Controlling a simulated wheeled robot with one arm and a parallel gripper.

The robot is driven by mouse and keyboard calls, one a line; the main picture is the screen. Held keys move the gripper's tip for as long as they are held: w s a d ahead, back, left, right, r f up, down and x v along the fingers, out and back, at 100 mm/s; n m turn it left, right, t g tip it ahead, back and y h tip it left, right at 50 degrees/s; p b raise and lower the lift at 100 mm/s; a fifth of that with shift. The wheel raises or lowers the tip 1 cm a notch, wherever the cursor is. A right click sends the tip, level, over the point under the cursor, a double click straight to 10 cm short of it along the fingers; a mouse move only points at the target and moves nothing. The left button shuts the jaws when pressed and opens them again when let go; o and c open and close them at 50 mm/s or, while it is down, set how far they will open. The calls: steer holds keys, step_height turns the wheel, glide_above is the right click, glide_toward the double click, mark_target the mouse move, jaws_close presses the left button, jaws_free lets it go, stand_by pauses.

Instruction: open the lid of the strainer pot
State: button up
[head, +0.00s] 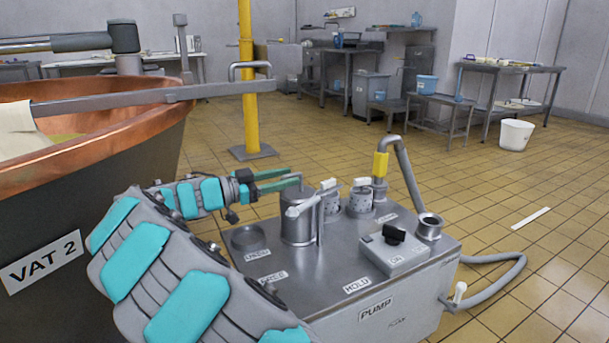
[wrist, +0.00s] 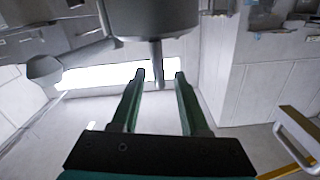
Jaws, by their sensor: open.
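The strainer pot (head: 297,226) looks like the steel cylinder standing on the steel pump box. Its top looks covered, and the lid seems to be down. A bent lever with a pale grip (head: 301,208) stands at its front. My gripper (head: 292,180) reaches in from the left, its green fingers level with the pot's top. In the wrist view the picture looks upside down: the pot (wrist: 158,17) is at the top edge. A short grey post (wrist: 156,66) points from it towards the gap between my open fingertips (wrist: 160,76). I cannot tell whether they touch the post.
The pump box (head: 405,300) also carries two perforated cylinders (head: 361,203), a switch box with black knob (head: 394,250) and a bent pipe (head: 399,165). A copper-rimmed vat (head: 90,165) stands left. A yellow post (head: 247,80) stands behind.

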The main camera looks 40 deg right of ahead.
mark_target(295, 175)
steer(key=shift+x, duration=2.65)
steer(key=shift+c, duration=0.4)
jaws_close()
